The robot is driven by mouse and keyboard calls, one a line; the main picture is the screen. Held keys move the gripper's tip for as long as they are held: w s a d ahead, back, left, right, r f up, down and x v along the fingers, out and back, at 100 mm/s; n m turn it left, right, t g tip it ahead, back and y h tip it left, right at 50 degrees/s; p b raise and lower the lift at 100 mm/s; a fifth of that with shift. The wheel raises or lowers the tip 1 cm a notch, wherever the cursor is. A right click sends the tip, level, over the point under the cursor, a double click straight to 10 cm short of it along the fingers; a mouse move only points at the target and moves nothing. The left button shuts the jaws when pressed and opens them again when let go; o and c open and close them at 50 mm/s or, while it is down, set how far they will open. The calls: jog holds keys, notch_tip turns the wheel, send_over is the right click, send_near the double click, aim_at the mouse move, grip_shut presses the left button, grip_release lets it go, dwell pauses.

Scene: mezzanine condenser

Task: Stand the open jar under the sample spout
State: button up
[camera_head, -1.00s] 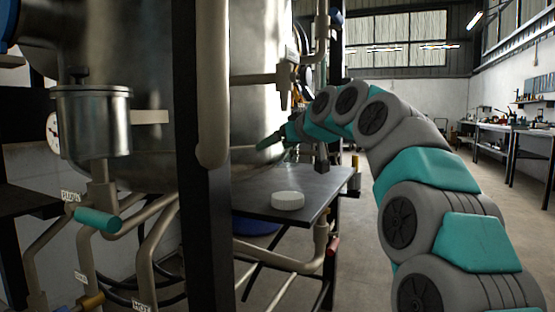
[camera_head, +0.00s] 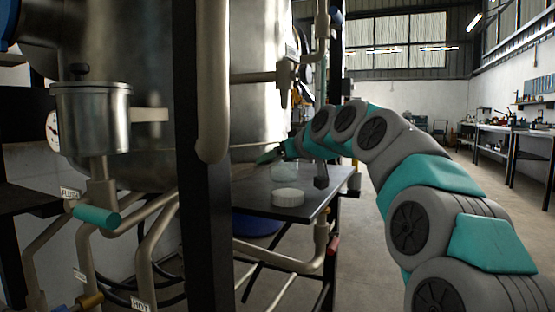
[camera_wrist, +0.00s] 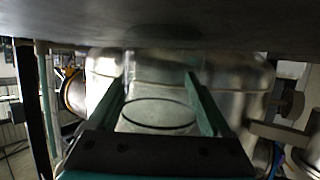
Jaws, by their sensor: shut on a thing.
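The open jar (camera_head: 284,173) is clear glass and shows faintly in the head view, just behind the white lid on the shelf. My gripper (camera_head: 268,157) is at the jar's upper part, beside the big steel tank. In the wrist view, the jar's round rim (camera_wrist: 158,114) lies between the two teal fingers of my gripper (camera_wrist: 158,98), which is shut on the jar. The jar looks upright. I cannot tell whether its base touches the shelf. I cannot make out the sample spout for certain.
The dark shelf (camera_head: 255,187) carries the white ribbed lid (camera_head: 288,197) near its front. The steel tank (camera_head: 130,130) stands close behind and left. A dark frame post (camera_head: 203,230) and a pale vertical pipe (camera_head: 212,90) stand left of the shelf. Open floor lies to the right.

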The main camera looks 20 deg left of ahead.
jog(key=o, duration=1.3)
jog(key=shift+r, duration=0.15)
jog(key=v, duration=1.2)
jog(key=shift+p, duration=0.3)
